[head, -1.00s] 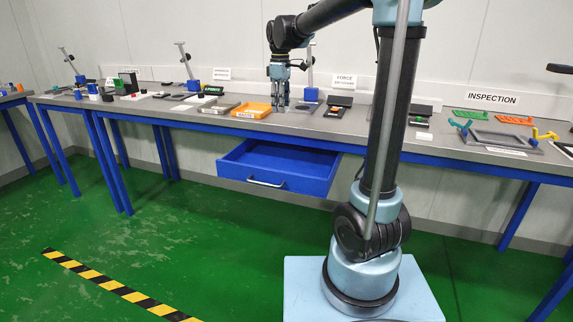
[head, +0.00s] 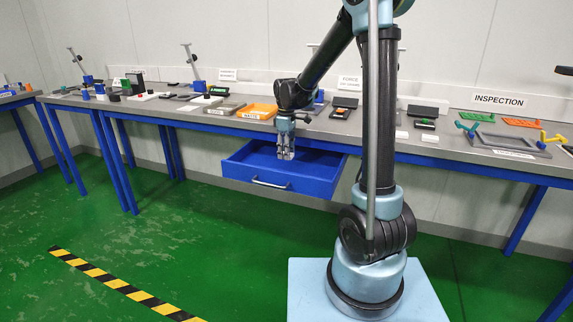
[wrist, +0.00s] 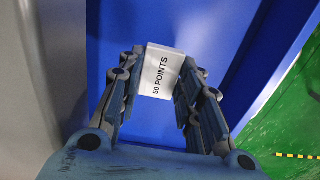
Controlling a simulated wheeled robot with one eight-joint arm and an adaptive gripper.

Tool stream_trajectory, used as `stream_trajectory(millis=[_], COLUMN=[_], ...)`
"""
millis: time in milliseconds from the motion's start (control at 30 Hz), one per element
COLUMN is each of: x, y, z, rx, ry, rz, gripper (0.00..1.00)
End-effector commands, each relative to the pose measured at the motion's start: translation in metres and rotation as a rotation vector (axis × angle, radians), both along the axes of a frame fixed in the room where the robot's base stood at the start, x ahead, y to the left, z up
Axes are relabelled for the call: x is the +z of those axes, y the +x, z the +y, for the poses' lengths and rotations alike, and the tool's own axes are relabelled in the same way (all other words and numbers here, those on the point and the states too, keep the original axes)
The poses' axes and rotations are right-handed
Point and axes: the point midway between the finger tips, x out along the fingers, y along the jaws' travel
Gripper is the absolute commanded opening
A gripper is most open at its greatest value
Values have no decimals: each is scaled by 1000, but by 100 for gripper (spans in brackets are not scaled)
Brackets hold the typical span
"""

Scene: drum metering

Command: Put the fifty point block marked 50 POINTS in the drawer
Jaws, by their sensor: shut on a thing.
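The block (wrist: 161,72) is white with the black words 50 POINTS and shows in the wrist view between the two fingers. My gripper (wrist: 158,88) is shut on it. In the head view my gripper (head: 285,154) points down over the open blue drawer (head: 270,186), and the block is too small to make out there. The drawer is pulled out from under the bench and has a silver handle on its front. In the wrist view the blue drawer (wrist: 213,45) lies below the block. I cannot tell exactly how high the block is above its floor.
The grey bench top (head: 350,127) stands behind and above the drawer. An orange tray (head: 258,111) labelled WASTE lies on it near my arm. An inspection frame (head: 508,143) and coloured parts lie to the right. Green floor is free in front.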

Motion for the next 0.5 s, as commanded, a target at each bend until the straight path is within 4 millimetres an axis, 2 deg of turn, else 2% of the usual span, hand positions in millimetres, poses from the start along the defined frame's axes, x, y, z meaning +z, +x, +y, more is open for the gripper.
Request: stream_trajectory(millis=[267, 500], x=[-18, -47], y=[0, 1], z=[0, -1], rx=[-1, -2], ry=[0, 0], rz=[0, 0], gripper=[15, 15])
